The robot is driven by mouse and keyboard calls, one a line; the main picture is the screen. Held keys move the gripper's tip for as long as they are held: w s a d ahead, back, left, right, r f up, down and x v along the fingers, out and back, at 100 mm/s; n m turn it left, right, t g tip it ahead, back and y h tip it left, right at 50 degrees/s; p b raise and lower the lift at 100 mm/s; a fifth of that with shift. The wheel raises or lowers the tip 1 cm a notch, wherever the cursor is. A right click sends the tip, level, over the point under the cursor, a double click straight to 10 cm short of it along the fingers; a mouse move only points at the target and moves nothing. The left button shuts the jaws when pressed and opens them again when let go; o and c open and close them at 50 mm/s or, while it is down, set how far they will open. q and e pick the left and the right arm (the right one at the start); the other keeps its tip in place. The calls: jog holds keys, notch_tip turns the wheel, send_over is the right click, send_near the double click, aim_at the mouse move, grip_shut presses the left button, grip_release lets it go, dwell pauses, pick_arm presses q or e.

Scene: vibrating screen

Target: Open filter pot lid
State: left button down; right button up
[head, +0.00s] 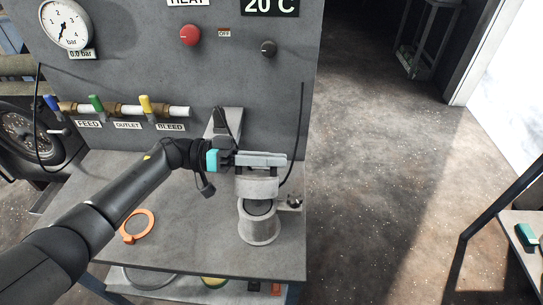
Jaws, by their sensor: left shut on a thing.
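The filter pot (260,230) is a light grey cylinder near the front right of the bench. A dark round opening or inset shows at its top. A pale grey curved piece, which looks like the lid (258,188), is raised above the pot's rim at the back. My left gripper (262,172) is shut on this piece, directly above and behind the pot. The gripper hides the upper part of the lid and the exact grip. A small fitting (294,202) sits at the pot's right side. My right gripper is not in view.
An orange ring (138,226) lies on the bench (185,240) at the left. Behind stands a grey panel with a gauge (65,24), a red knob (190,35) and blue, green and yellow valve handles (145,104). A black cable hangs right of my gripper.

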pick_arm(q)
jog(key=shift+w+r+n, duration=0.15)
jog(key=shift+w+n, duration=0.15)
jog(key=c, duration=0.8)
grip_release()
jog(key=shift+c, duration=0.2)
jog(key=shift+a, duration=0.1)
jog(key=a+b, duration=0.3)
jog(key=a, duration=1.2)
